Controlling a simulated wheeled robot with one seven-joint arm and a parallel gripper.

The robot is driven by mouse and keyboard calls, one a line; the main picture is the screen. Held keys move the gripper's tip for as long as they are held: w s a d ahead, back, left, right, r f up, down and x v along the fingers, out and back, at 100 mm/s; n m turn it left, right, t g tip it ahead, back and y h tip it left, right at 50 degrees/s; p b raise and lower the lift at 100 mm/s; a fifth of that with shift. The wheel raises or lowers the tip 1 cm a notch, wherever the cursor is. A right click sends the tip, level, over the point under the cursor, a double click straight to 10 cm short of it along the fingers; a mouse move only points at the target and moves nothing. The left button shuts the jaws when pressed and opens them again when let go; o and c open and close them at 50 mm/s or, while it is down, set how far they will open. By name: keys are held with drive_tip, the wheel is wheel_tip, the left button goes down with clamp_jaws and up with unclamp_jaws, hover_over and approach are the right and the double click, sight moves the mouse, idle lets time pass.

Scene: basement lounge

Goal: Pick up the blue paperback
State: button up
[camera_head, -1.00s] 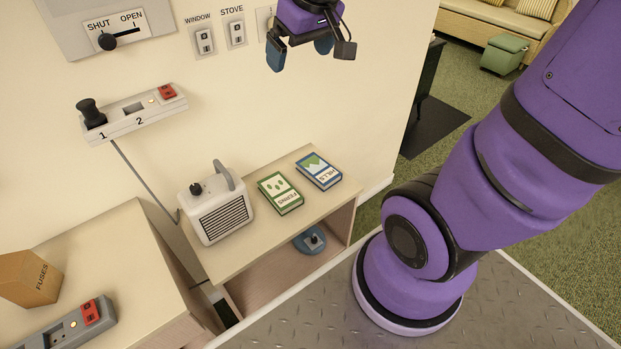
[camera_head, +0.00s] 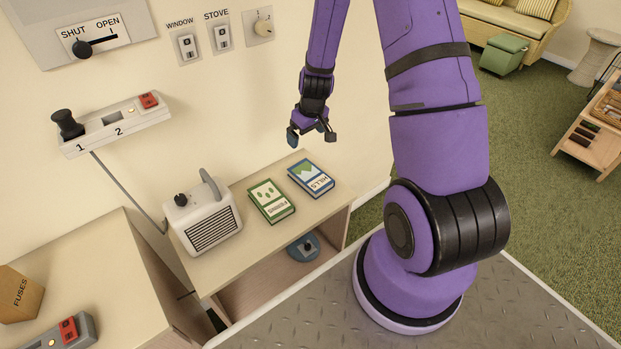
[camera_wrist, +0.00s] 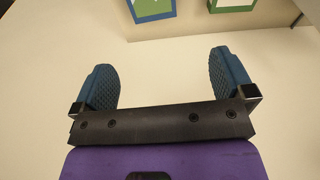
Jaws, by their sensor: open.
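The blue paperback (camera_head: 311,178), marked "HILLS" with a green and white cover, lies flat on the low shelf unit's top (camera_head: 232,257), near its right end. It also shows at the top of the wrist view (camera_wrist: 152,9), partly cut off. My gripper (camera_head: 311,141) is open and empty, above and behind the blue paperback and apart from it. In the wrist view, its two blue ridged fingertips (camera_wrist: 164,85) are spread wide with only pale surface between them.
A green paperback (camera_head: 271,201) marked "FERNS" lies just left of the blue one. A white heater-like box (camera_head: 204,222) stands further left. A blue round object (camera_head: 303,247) sits on the shelf below. The wall with switches (camera_head: 188,46) rises behind.

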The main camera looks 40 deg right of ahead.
approach(310, 175)
drive_tip(key=shift+w+a+f, duration=0.1)
drive_tip(key=shift+w+f, duration=0.2)
drive_tip(key=shift+f, duration=1.35)
drive_tip(key=shift+w+f, duration=0.3)
drive_tip(key=shift+f, duration=1.4)
drive_tip(key=shift+w+f, duration=0.3)
drive_tip(key=shift+f, duration=1.35)
drive_tip(key=c, duration=0.7)
